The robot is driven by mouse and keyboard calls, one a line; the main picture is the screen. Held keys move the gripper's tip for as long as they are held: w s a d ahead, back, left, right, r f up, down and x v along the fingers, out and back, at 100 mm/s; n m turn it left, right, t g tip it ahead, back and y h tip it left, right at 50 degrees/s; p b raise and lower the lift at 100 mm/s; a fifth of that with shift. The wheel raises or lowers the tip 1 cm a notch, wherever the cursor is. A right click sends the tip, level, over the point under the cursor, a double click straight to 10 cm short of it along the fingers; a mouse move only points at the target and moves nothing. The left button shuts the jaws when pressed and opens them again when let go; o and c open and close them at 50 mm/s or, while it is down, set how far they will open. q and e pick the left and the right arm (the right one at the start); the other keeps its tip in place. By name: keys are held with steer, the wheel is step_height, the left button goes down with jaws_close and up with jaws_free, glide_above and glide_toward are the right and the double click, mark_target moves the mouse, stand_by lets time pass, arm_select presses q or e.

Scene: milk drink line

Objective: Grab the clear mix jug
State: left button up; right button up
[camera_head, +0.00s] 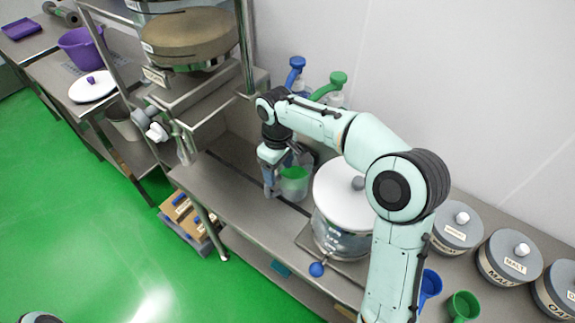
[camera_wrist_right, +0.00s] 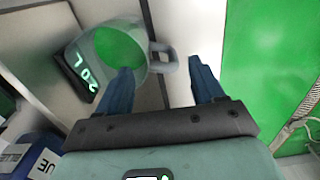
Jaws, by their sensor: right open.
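The clear mix jug (camera_head: 294,184) stands on the steel counter just left of the big white-lidded pot, with green showing inside it. It also shows in the right wrist view (camera_wrist_right: 112,50), its handle (camera_wrist_right: 164,57) pointing toward the gap between the fingers. My right gripper (camera_head: 270,183) is at the left side of the jug, pointing down. In the wrist view its two blue fingers (camera_wrist_right: 160,78) are apart, with nothing gripped between them. One fingertip overlaps the jug body in the picture; I cannot tell whether it touches. My left gripper is not in view.
A white-lidded pot (camera_head: 343,198) stands close right of the jug. Blue (camera_head: 295,70) and green (camera_head: 332,85) pump bottles stand behind. A steel rack (camera_head: 245,50) rises at left. A dark display (camera_wrist_right: 78,72) sits beside the jug. Labelled grey-lidded tubs (camera_head: 508,258) line the right.

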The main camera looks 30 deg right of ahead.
mark_target(287, 183)
step_height(287, 183, down, 7)
steer(key=shift+w+d+f, duration=0.15)
steer(key=shift+w+d, duration=0.25)
steer(key=shift+d, duration=0.05)
jaws_close()
stand_by(1.5)
